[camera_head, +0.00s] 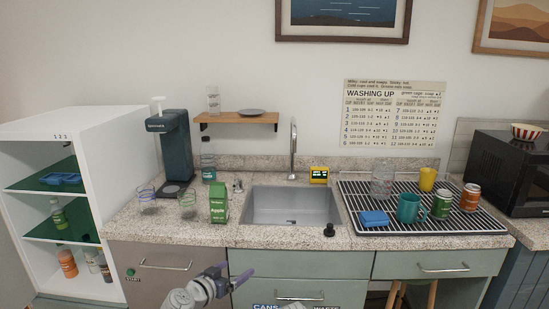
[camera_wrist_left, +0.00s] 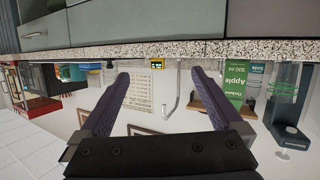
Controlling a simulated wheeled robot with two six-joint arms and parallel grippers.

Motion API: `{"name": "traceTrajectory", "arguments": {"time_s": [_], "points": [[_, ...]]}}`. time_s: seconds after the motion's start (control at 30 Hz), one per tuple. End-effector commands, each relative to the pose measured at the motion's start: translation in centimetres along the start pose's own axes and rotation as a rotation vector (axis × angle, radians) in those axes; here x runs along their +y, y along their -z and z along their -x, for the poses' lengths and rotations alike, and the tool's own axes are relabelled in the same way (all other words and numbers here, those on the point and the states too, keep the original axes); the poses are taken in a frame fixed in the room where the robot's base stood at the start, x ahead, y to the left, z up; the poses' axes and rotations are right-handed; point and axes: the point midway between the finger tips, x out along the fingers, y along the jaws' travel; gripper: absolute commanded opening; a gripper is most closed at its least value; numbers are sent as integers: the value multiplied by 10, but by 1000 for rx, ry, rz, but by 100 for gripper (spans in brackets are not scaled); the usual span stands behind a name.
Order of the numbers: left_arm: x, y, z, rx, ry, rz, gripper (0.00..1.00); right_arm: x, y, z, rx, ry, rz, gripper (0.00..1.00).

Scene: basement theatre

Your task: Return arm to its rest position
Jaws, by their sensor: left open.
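My left gripper (camera_head: 238,273) is low in the head view, in front of the grey-green cabinet fronts and below the counter edge. Its purple fingers are spread, with nothing between them. In the left wrist view the open fingers (camera_wrist_left: 161,74) point toward the counter edge, and that picture is upside down. The gripper touches no object that I can see. My right arm and gripper are not in view.
The counter (camera_head: 290,236) holds a green carton (camera_head: 219,203), glasses, a dark drink machine (camera_head: 175,148), a sink (camera_head: 290,207) and a drying rack (camera_head: 455,223) with cups and cans. A white shelf unit (camera_head: 105,180) stands left. A stool (camera_head: 398,290) is lower right.

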Motion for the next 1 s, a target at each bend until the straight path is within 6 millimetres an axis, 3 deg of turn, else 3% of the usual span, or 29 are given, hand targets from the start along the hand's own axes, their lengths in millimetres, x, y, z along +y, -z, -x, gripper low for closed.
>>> {"name": "traceTrajectory", "arguments": {"time_s": [0.1,0.2,0.4,0.53,0.63,0.7,1.0], "points": [[25,-45,-1,-216,-77,39,100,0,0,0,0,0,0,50],[36,-94,11,-462,-82,97,100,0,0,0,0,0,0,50],[29,-162,56,-858,70,209,100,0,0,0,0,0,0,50],[18,-186,88,-1039,222,269,100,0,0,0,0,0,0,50],[8,-198,113,-1151,359,311,100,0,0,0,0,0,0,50],[26,-178,119,-1174,347,277,100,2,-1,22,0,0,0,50],[99,-129,135,-1263,269,100,100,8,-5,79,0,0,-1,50]]}}
